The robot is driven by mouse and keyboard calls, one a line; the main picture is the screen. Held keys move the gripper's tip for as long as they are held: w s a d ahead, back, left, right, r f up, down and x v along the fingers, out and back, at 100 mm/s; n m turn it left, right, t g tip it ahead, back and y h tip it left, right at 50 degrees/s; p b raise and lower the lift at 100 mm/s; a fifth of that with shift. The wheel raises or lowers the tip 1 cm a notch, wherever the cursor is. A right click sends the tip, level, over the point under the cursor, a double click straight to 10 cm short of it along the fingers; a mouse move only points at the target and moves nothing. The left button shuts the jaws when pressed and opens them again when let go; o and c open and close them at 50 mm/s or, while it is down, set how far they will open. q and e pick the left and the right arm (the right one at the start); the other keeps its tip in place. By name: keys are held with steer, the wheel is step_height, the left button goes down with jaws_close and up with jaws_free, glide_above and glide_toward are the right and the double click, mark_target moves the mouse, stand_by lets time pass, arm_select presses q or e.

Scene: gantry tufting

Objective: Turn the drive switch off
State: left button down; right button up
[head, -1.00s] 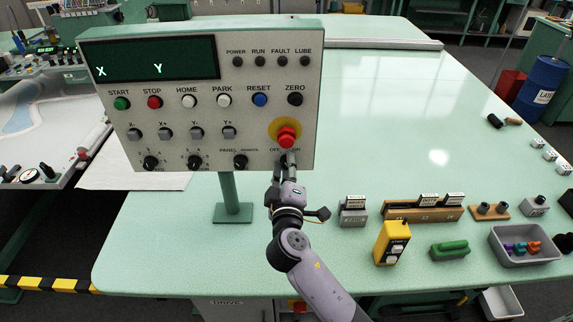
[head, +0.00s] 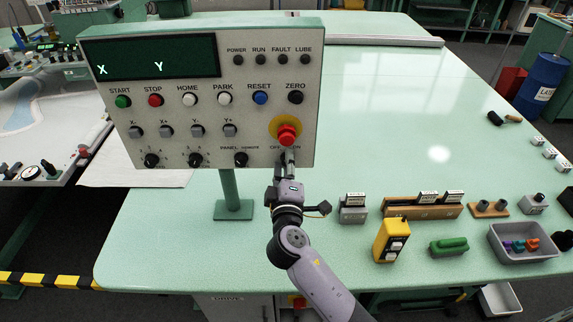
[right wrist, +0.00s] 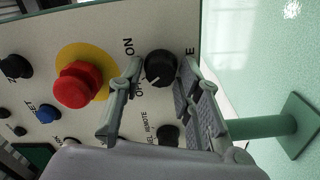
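The drive switch is a black round knob (right wrist: 160,66) on the grey control panel (head: 210,125), below the red emergency stop (head: 287,134). In the right wrist view it sits beside the ON and OFF lettering, and a pale mark on it seems to lie on the OFF side. My right gripper (head: 287,160) is in front of the panel's lower right and mostly hides the knob in the head view. In the right wrist view its open fingers (right wrist: 161,72) stand on either side of the knob, with gaps visible. My left gripper is not in view.
The emergency stop's red button (right wrist: 77,85) on its yellow disc is close to one finger. Another black knob (right wrist: 168,134) is just below. A green post (head: 230,190) holds the panel. A yellow pendant (head: 391,240) and grey bin (head: 498,247) stand to the right.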

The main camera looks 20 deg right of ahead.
steer(key=o, duration=0.3)
steer(key=v, duration=1.2)
stand_by(0.3)
